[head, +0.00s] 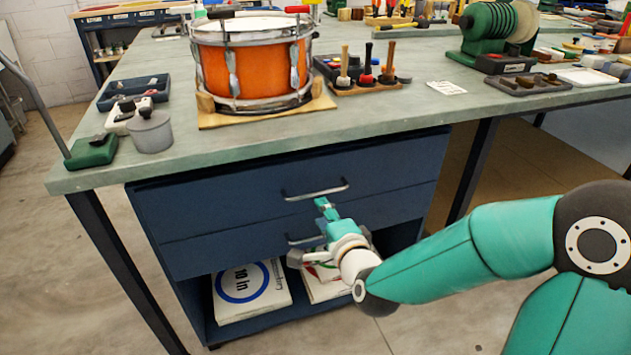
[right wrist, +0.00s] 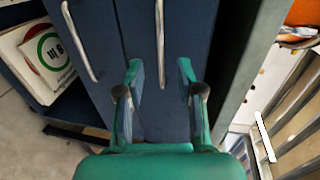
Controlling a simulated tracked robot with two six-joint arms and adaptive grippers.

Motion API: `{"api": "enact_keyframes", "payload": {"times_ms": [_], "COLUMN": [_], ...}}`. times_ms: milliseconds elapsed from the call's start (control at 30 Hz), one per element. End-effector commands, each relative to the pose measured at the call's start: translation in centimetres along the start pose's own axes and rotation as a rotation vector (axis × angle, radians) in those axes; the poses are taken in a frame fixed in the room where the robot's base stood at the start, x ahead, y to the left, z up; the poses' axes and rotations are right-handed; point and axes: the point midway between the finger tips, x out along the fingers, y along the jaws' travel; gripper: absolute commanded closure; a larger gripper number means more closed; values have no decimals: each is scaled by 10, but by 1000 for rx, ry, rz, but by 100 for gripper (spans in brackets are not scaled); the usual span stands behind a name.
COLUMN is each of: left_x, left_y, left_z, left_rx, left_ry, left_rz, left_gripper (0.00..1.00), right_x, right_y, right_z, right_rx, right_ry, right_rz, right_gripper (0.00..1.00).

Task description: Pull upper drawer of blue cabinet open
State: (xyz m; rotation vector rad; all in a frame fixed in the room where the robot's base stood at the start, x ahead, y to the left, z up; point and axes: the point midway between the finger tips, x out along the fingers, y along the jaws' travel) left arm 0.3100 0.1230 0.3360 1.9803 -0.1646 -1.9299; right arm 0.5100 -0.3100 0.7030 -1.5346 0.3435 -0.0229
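The blue cabinet (head: 215,296) stands under the bench. Its upper drawer (head: 225,205) looks shut and has a silver bar handle (head: 316,190). My right gripper (head: 322,206) is in front of the drawer, close to this handle. In the right wrist view my right gripper (right wrist: 161,70) is open, with a finger on each side of the upper handle (right wrist: 160,40) in the picture. I cannot tell whether it touches the handle. The lower drawer (head: 210,249) also looks shut; its handle (head: 302,239) is partly hidden by my gripper. My left gripper is not in view.
An open shelf below the drawers holds white drumhead packages (head: 253,290). The bench top (head: 290,135) overhangs the cabinet and carries an orange snare drum (head: 255,65), a grey pot (head: 151,132) and tools. Dark bench legs (head: 473,165) flank the cabinet. The floor in front is clear.

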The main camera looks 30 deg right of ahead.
Motion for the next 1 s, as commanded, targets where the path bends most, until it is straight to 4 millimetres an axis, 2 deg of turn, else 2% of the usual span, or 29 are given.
{"api": "enact_keyframes", "payload": {"times_ms": [67, 100, 300, 500, 900, 1000], "left_x": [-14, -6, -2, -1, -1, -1], "left_y": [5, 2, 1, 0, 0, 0], "left_z": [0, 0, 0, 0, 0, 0], "left_rx": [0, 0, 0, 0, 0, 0], "left_ry": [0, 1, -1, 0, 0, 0], "left_rz": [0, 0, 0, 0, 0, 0], "left_gripper": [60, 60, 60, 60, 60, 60], "right_x": [10, 21, 61, 85, 92, 92], "right_y": [-2, 2, 3, 2, 1, 1], "right_z": [0, 0, 0, -1, -1, -1], "right_rx": [1, 2, 1, 1, 1, 1], "right_ry": [0, 0, 0, 0, 1, 1], "right_rz": [6, 0, 0, 0, 0, 0], "right_gripper": [63, 63, 63, 63, 63, 78]}}
